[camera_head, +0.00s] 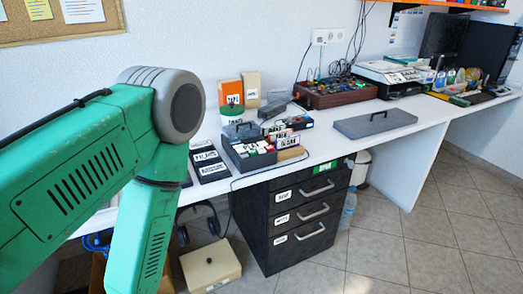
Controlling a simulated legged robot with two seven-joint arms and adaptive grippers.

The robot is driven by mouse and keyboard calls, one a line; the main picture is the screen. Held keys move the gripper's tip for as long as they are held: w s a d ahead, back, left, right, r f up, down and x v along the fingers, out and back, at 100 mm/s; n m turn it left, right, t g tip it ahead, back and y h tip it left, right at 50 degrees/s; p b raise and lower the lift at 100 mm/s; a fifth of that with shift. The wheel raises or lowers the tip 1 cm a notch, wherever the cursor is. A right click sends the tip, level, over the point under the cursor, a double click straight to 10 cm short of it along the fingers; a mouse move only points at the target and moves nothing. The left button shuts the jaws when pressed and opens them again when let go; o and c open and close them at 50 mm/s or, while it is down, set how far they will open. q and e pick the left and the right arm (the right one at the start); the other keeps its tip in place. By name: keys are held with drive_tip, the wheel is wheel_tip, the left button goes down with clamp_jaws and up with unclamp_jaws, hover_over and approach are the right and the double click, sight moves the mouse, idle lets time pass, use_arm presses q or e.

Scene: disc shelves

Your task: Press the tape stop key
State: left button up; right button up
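I cannot make out a tape stop key or clearly identify a tape machine in this view. A white and dark flat device (389,73) stands far back on the desk, too small to read any keys. A red-brown case (337,93) with colourful small parts on top stands left of it. My green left arm fills the left side and hides part of the desk's near end. Its gripper is outside the picture, and so is my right gripper.
The white desk (345,140) runs along the wall. A dark grey lidded box (375,123), an open box of labelled items (247,153) and black labelled cases (208,162) lie on it. Below are a black drawer unit (300,217) and a cream box (210,267). Tiled floor at right is clear.

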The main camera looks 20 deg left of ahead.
use_arm(q)
clamp_jaws()
idle(1.0)
